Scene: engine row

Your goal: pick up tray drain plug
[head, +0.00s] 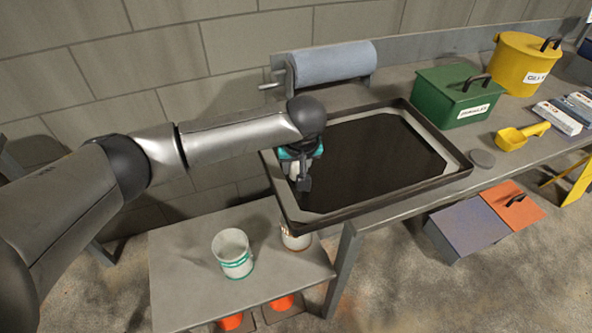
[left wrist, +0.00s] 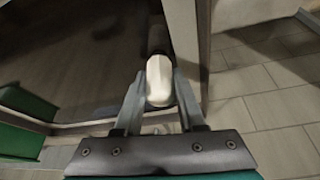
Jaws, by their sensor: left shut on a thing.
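My left gripper (head: 303,180) is over the left end of the shallow dark tray (head: 400,199), just inside its rim. In the left wrist view, my left gripper (left wrist: 160,88) is shut on a pale, rounded piece (left wrist: 160,76), which appears to be the tray drain plug. The fingers press on both of its sides. The tray's rim runs close beside it in that view. In the head view the gripper mostly hides the plug. I cannot tell whether its lower end still touches the tray. The right gripper is not in view.
Dark liquid (head: 385,160) covers most of the tray's floor. A paper roll (head: 335,62) stands behind it. A green box (head: 455,95), yellow bin (head: 520,62), yellow scoop (head: 515,138) and grey disc (head: 481,158) are to the right. A white bucket (head: 232,252) stands on the lower shelf.

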